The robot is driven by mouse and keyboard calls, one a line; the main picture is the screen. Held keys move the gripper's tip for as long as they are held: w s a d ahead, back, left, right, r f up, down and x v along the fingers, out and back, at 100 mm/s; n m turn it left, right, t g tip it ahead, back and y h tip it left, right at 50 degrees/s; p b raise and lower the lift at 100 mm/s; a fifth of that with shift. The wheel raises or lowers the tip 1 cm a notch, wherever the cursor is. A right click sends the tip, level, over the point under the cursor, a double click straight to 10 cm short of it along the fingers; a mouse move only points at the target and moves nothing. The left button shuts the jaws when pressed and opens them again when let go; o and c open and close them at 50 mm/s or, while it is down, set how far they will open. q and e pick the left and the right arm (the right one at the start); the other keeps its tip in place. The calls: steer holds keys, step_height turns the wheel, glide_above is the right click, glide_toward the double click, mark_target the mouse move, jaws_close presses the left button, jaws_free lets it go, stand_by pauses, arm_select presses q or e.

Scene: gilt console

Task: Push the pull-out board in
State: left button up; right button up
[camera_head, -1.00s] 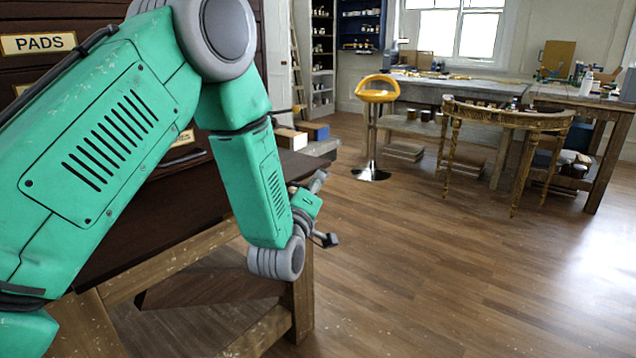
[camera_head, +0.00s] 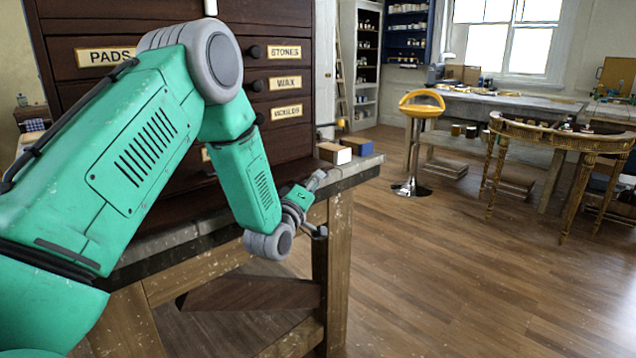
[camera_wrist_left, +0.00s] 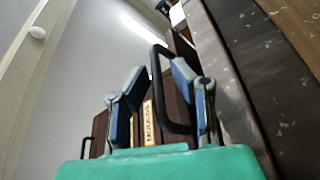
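The dark brown cabinet (camera_head: 285,48) stands on a worn bench, with labelled drawers and round knobs. A dark flat strip (camera_head: 300,171) at its foot, by the bench top, may be the pull-out board; my left arm hides most of that area, and I cannot tell how far it sticks out. My left gripper (camera_head: 318,205) is just in front of the bench edge, near its right corner. In the left wrist view its two fingers (camera_wrist_left: 158,74) are apart. A black loop (camera_wrist_left: 172,92) shows between them; I cannot tell whether they touch it. My right gripper is not in view.
The bench top (camera_head: 362,168) carries small boxes (camera_head: 335,153) right of the cabinet. A wooden leg (camera_head: 338,270) stands below the gripper. A yellow stool (camera_head: 420,108) and a curved gilt console (camera_head: 560,135) stand farther back. The floor on the right is clear.

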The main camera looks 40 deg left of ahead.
arm_select(q)
steer(key=shift+a, duration=0.2)
steer(key=v, duration=1.2)
steer(key=shift+f, duration=0.1)
